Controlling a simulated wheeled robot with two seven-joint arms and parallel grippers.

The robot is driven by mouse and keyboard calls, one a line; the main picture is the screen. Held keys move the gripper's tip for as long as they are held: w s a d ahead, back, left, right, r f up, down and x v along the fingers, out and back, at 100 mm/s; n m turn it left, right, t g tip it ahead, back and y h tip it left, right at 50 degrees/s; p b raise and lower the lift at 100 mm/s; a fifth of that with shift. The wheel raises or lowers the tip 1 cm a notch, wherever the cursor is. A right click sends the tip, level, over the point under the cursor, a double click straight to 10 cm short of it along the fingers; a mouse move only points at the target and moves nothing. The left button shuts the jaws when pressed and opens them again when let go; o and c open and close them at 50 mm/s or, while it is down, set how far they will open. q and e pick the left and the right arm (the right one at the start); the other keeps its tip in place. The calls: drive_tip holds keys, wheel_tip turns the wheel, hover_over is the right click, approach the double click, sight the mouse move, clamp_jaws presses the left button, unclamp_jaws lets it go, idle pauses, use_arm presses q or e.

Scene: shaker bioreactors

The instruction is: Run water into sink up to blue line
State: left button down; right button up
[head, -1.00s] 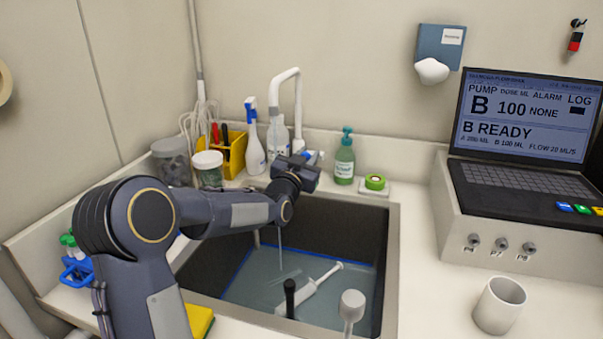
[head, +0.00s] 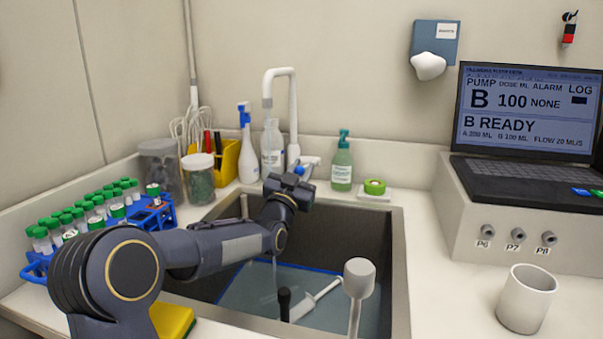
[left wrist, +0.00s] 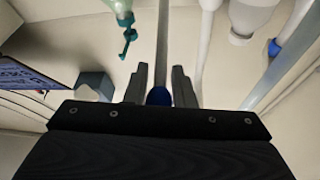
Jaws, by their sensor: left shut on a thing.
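The sink (head: 399,265) is dark inside with a blue line (head: 300,266) around its walls. Water (head: 250,290) covers its bottom, its surface close below the line; the exact gap is hard to tell. A thin stream (head: 275,272) falls into it. The white tap (head: 293,105) stands behind the sink, with a blue part (head: 308,165) at its base. My left gripper (head: 290,186) is in front of the tap. In the left wrist view its fingers (left wrist: 160,90) are shut on a blue piece (left wrist: 159,97), apparently the tap's lever. My right gripper is out of view.
A white tool (head: 318,298) lies in the sink. A grey knobbed stem (head: 360,278) and a black handle (head: 284,302) rise near the front. Bottles, jars and a green-capped tube rack (head: 165,214) stand around. A mug (head: 526,300) and laptop (head: 525,125) are right.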

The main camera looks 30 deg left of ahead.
use_arm(q)
drive_tip(key=c, duration=1.5)
unclamp_jaws()
drive_tip(key=shift+f, duration=0.1)
drive_tip(key=shift+s, duration=0.1)
drive_tip(key=v, duration=0.7)
drive_tip(key=shift+s+b, duration=0.3)
drive_tip(key=shift+b, duration=0.1)
drive_tip(key=shift+f, duration=0.1)
